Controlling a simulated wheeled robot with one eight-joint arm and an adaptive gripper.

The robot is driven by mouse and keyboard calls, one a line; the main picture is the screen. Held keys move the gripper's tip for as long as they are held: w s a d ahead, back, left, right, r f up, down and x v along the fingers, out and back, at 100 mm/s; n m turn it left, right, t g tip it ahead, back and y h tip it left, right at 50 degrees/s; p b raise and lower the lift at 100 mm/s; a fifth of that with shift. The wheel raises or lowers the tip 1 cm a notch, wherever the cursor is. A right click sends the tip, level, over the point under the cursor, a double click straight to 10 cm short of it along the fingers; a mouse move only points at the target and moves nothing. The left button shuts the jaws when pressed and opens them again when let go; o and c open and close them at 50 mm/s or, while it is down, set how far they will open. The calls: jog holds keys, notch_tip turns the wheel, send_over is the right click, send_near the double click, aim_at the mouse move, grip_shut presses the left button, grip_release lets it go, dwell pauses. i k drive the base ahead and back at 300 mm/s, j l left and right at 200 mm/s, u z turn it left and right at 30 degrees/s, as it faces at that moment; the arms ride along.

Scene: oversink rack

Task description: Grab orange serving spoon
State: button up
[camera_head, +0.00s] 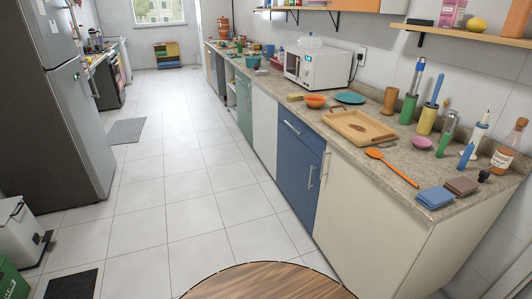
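The orange serving spoon (391,168) lies flat on the speckled countertop at the right. Its bowl points to the back left and its handle runs toward the front right. It lies in front of the wooden tray and to the left of the folded blue cloth. Nothing covers it. My gripper is not in view.
Near the spoon are a wooden tray (357,127), a pink bowl (422,142), a blue cloth (435,197) and a brown cloth (461,186). A round wooden table (265,283) stands at the bottom. Tiled floor (165,190) left of the cabinets is largely clear.

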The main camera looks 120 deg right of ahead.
aim_at(374, 153)
jog(key=z, duration=2.7)
jog(key=i+z, duration=0.1)
jog(key=z, duration=2.55)
jog(key=i+j, duration=0.05)
